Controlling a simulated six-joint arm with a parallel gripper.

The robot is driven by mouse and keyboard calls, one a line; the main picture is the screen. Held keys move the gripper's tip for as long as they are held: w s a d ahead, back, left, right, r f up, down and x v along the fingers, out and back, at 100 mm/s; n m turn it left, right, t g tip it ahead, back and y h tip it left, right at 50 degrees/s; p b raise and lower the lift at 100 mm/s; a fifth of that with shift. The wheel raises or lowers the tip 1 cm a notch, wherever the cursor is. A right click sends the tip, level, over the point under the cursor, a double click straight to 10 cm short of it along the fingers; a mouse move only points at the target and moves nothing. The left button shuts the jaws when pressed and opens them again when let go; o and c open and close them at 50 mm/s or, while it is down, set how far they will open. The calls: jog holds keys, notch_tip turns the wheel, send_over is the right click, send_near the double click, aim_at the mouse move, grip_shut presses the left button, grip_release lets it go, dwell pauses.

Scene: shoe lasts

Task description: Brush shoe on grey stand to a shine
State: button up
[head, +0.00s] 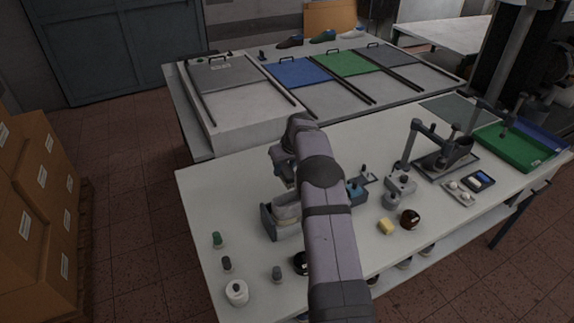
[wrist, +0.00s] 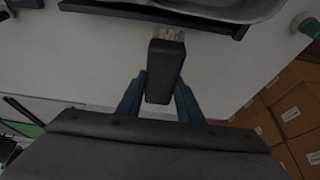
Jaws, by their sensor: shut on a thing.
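A light grey shoe (head: 286,211) rests on the grey stand (head: 268,222) on the near table, partly hidden behind my arm. In the wrist view the shoe's pale edge (wrist: 222,10) and the dark edge of the stand (wrist: 150,14) show at the top. My gripper (wrist: 160,80) is shut on a dark-backed brush (wrist: 165,75), with a finger on each side. The brush's pale bristles (wrist: 168,33) point toward the stand and look close to its edge; I cannot tell whether they touch it. In the head view the brush is not clear.
A yellow sponge (head: 386,226) and a brown jar (head: 409,218) lie right of my arm. Small bottles (head: 237,292) stand at the near left. The table's left back area is clear.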

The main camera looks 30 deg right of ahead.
jog(key=a+f+b, duration=0.1)
jog(key=a, duration=0.6)
jog(key=shift+f+b, duration=0.2)
jog(key=shift+b, duration=0.15)
jog(key=shift+s+b, duration=0.55)
jog(key=shift+s, duration=0.55)
dwell(0.6)
jog(key=shift+d, duration=0.75)
jog(key=shift+w+d, duration=0.1)
jog(key=shift+d, duration=3.1)
jog(key=shift+a, duration=0.85)
jog(key=shift+a, duration=0.1)
